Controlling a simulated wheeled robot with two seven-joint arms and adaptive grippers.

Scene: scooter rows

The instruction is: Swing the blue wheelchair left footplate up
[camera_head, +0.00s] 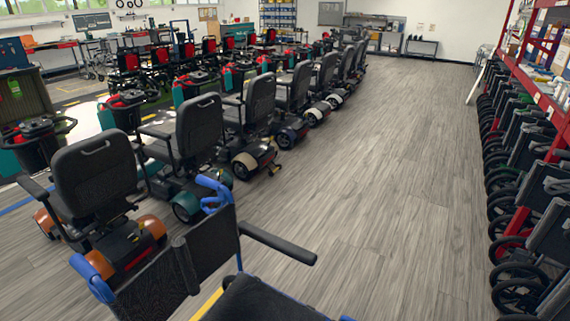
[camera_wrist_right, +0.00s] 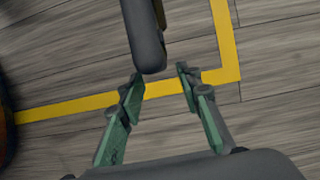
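A dark rounded bar (camera_wrist_right: 146,40), possibly an armrest, hangs in from the top just beyond the fingertips. I cannot tell whether they touch. My left gripper is not in view.
Rows of mobility scooters (camera_head: 180,135) stand on the left. Folded wheelchairs (camera_head: 525,190) line the right under a red shelf (camera_head: 545,95). The wood floor (camera_head: 400,180) between them is clear. A yellow floor line (camera_wrist_right: 70,109) crosses the right wrist view.

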